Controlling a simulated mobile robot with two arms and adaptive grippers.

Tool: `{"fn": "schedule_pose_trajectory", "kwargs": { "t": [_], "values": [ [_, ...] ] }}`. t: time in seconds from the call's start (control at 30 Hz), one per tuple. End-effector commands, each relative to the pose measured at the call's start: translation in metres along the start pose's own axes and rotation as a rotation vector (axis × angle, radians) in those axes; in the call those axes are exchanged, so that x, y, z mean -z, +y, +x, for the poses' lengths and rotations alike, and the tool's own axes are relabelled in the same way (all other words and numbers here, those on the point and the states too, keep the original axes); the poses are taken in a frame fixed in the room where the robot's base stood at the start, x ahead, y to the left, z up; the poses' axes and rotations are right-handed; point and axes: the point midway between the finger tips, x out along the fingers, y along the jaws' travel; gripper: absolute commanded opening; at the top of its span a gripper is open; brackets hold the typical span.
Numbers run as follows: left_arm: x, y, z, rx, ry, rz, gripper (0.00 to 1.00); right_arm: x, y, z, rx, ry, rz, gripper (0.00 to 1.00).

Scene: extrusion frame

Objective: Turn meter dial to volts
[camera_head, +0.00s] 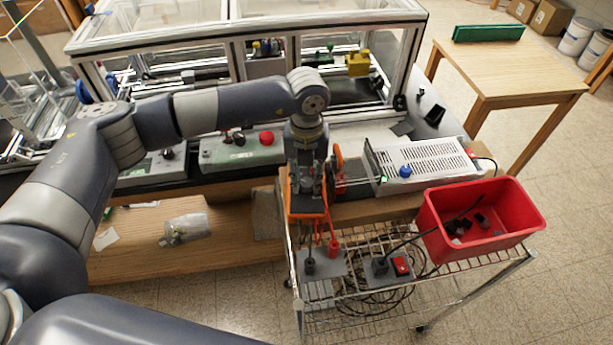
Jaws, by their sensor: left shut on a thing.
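The meter (306,216), an orange-edged handheld unit, sits at the near end of the wooden bench by the wire cart. Black and red leads hang from its lower side. My left gripper (307,188) points down over the meter from above. It is shut on what seems to be the meter's dial. The gripper hides the dial and most of the meter's face, so the dial's setting cannot be read. My right gripper is not in view.
A grey slotted box (425,160) with a blue knob stands right of the meter. A red bin (480,219) with small dark parts sits on the wire cart (450,277). A framed glass enclosure (412,50) stands behind. A plastic bag (185,228) lies at left.

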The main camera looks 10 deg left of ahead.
Motion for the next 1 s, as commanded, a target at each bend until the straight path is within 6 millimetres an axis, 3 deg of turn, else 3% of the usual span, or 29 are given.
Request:
{"fn": "schedule_pose_trajectory", "kwargs": {
  "t": [0.77,0.8,0.87,1.0],
  "values": [
    [-0.0004,-0.0006,-0.0009,0.002,-0.001,0.0,0.03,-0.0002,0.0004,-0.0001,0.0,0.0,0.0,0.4],
    [-0.0004,-0.0006,-0.0009,0.002,-0.001,0.0,0.34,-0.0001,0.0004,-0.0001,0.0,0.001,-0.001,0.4],
    [-0.0004,-0.0006,-0.0009,0.002,-0.001,0.0,0.47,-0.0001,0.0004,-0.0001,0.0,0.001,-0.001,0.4],
    [-0.0002,-0.0005,-0.0006,0.001,-0.001,0.0,0.48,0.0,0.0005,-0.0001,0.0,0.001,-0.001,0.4]
  ]
}}
